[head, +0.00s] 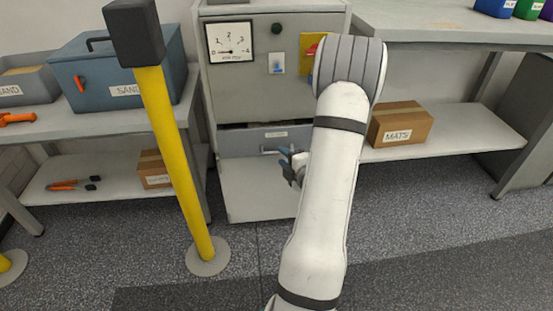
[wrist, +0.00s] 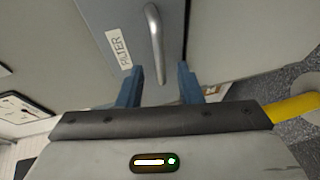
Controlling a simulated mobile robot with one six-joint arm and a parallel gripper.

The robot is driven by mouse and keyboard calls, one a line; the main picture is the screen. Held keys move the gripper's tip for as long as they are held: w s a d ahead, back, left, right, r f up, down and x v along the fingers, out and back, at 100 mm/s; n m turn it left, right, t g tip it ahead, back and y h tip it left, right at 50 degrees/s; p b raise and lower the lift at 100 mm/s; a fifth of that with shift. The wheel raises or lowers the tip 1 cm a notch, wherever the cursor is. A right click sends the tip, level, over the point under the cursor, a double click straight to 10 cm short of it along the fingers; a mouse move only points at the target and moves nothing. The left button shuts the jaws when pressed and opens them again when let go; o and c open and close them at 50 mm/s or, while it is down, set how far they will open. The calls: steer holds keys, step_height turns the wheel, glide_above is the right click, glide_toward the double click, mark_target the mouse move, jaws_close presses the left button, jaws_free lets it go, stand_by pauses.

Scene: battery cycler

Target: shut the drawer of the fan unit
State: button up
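The fan unit (head: 225,95) is a grey cabinet with a dial on its front. Its drawer (head: 240,143) has a blue-grey front with a small label and a bar handle. A dark gap shows above the drawer front, so it seems to stand out a little; I cannot tell how far. My gripper (head: 292,168) is in front of the drawer near the handle, partly hidden by my arm. In the wrist view the drawer front (wrist: 105,15) carries a "FILTER" label. Its handle (wrist: 153,35) ends between the open blue fingers of my gripper (wrist: 160,80); contact is unclear.
A yellow post (head: 175,160) with a black top stands front left. A shelf with a blue sand box (head: 120,75) is at left. A bench with a "MATS" carton (head: 400,122) on its lower shelf is at right. The floor before the cabinet is clear.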

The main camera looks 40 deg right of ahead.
steer(key=x, duration=0.3)
steer(key=shift+w+f+b, duration=0.1)
steer(key=shift+w+b, duration=0.15)
steer(key=shift+b, duration=0.05)
jaws_close()
stand_by(0.4)
